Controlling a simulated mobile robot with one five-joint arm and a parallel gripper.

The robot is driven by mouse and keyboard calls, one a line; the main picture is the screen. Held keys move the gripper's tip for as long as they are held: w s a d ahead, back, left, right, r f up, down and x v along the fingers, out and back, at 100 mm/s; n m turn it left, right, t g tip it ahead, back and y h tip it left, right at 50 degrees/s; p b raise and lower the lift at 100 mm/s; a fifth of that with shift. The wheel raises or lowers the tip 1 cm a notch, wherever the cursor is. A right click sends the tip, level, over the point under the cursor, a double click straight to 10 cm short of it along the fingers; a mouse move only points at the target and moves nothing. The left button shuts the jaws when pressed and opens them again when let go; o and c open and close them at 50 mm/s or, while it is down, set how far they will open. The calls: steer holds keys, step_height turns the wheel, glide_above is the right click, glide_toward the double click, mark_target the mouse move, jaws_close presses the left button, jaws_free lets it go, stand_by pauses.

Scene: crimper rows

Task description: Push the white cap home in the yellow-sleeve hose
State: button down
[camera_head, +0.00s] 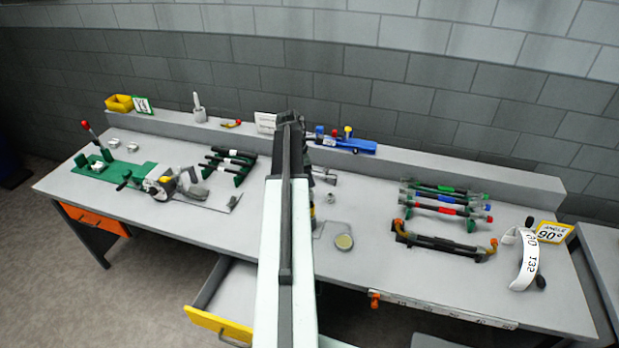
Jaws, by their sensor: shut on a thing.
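My arm reaches from the bottom centre to the back of the bench. Its dark end with my gripper (290,120) is in front of the back ledge. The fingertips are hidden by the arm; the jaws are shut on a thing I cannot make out. I see no yellow-sleeve hose and no white cap for certain. Black hoses with green (436,189), blue (440,198) and red (442,209) sleeves lie in a rack at the right. Small grey-and-dark parts (325,176) show just right of the arm.
A second rack (230,162) and a green-based press (110,176) stand left. A black bar with orange ends (445,243) lies front right. A drawer (224,308) is open.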

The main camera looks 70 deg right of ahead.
steer(key=shift+f, duration=0.15)
stand_by(0.5)
steer(key=shift+f+b, duration=0.35)
steer(key=shift+b, duration=0.15)
steer(key=shift+f+b, duration=1.15)
steer(key=c, duration=1.1)
jaws_free()
steer(key=shift+r, duration=0.1)
steer(key=shift+o, duration=0.2)
steer(key=p+v, duration=0.7)
steer(key=v, duration=0.1)
steer(key=shift+p, duration=0.35)
